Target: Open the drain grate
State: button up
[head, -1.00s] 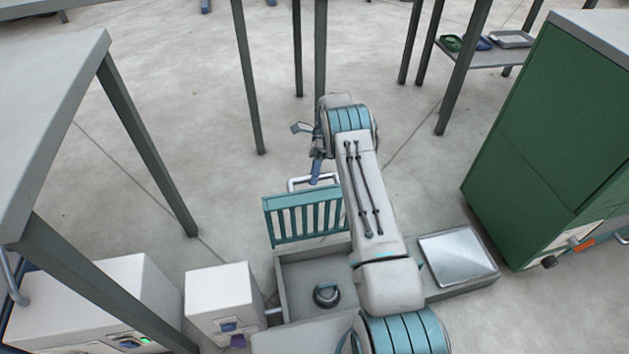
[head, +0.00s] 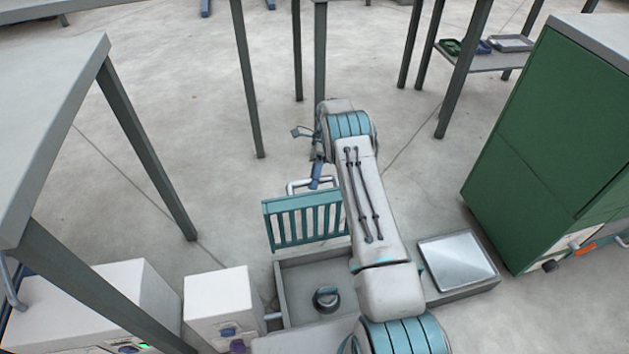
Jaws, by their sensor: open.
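The teal slatted drain grate (head: 305,218) stands raised, close to upright, at the far edge of the grey drain box (head: 290,283). A light bar handle (head: 298,183) shows above its top edge. The box is uncovered, and a dark round fitting (head: 327,299) shows on its floor. My gripper (head: 316,180) is beside the handle, just above the grate. My arm hides the right end of the grate and part of the box. The fingers are small here, and I cannot tell whether they touch the handle.
A grey unit with a pale square panel (head: 457,262) is right of my arm. A green cabinet (head: 560,130) stands farther right. White boxes (head: 221,303) and a grey table (head: 45,110) are at left. Table legs stand behind; open floor lies between.

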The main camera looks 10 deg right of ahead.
jog(key=r, duration=0.1)
jog(key=r+p, duration=0.1)
jog(key=r, duration=0.1)
jog(key=d+r+p, duration=0.1)
jog(key=r, duration=0.1)
jog(key=shift+s+d, duration=0.1)
jog(key=shift+s, duration=0.25)
jog(key=s+d+r+p, duration=0.1)
jog(key=d, duration=0.2)
jog(key=s+d+r+p, duration=0.1)
jog(key=s+d+r, duration=0.1)
jog(key=d, duration=0.1)
jog(key=s+d+r+p, duration=0.1)
jog(key=s+d+r, duration=0.1)
jog(key=shift+s+d+r, duration=0.2)
jog(key=shift+d, duration=0.2)
